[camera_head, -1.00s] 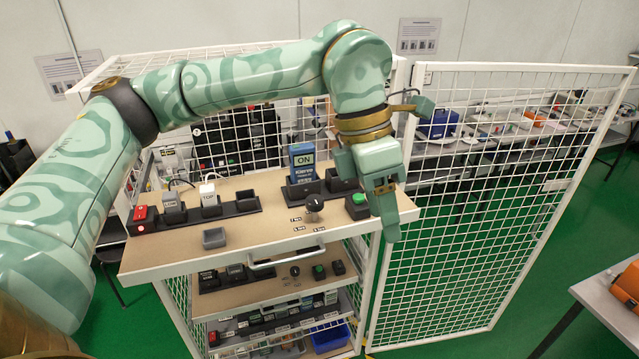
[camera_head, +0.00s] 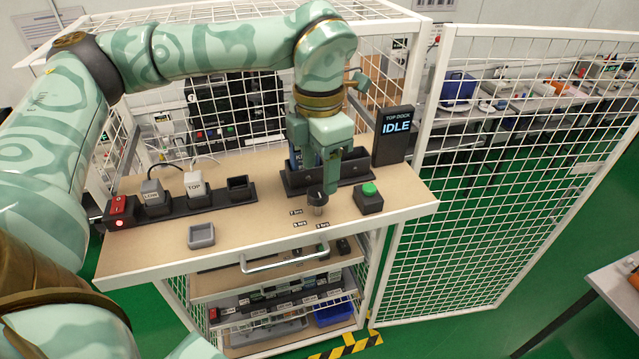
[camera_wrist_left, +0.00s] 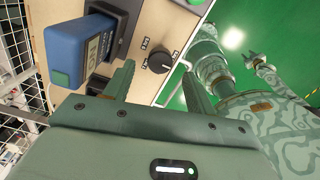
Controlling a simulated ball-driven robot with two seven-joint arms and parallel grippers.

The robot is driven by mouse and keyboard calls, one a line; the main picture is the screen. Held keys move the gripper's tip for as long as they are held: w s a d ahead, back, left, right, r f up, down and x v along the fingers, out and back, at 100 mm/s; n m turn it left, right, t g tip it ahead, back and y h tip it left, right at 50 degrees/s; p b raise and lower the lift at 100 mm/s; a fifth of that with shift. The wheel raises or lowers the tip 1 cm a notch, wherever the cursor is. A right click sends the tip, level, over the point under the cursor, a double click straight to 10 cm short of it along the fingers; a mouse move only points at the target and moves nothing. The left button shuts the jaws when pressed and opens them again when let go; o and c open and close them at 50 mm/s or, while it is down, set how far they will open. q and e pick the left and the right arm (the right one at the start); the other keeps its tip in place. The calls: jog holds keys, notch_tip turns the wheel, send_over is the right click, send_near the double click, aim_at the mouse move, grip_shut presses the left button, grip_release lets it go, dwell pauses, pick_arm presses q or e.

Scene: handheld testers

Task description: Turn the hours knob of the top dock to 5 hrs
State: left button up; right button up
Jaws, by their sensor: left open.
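The hours knob (camera_head: 318,198) is a dark round knob on the top dock's wooden panel, with small hour labels (camera_head: 298,223) in front of it and to its left. My left gripper (camera_head: 322,182) points down over the knob, with one finger partly in front of it. In the left wrist view, the knob (camera_wrist_left: 160,61) shows between and beyond the open fingers (camera_wrist_left: 158,88), which appear clear of it. The knob's exact setting is too small to read. A small gripper-like end of my other arm (camera_wrist_left: 252,60) shows at the wrist view's upper right; its jaws are unclear.
A green button box (camera_head: 369,198) stands right of the knob. A dark display (camera_head: 394,135) reading "TOP DOCK IDLE" is behind it. A blue tester (camera_wrist_left: 90,42) in a black dock is close to the left gripper. A grey tray (camera_head: 201,236) lies front left.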

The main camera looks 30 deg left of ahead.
aim_at(318, 191)
pick_arm(q)
jog(key=f, duration=0.3)
jog(key=shift+s+a, duration=0.1)
jog(key=shift+s, duration=0.1)
jog(key=shift+f, duration=0.55)
jog(key=shift+w+f, duration=0.1)
jog(key=shift+f, duration=0.05)
pick_arm(e)
jog(key=shift+w+a+r, duration=0.1)
jog(key=shift+a+r, duration=0.05)
jog(key=shift+a, duration=0.8)
pick_arm(q)
jog(key=c, duration=1)
pick_arm(e)
jog(key=shift+d, duration=0.4)
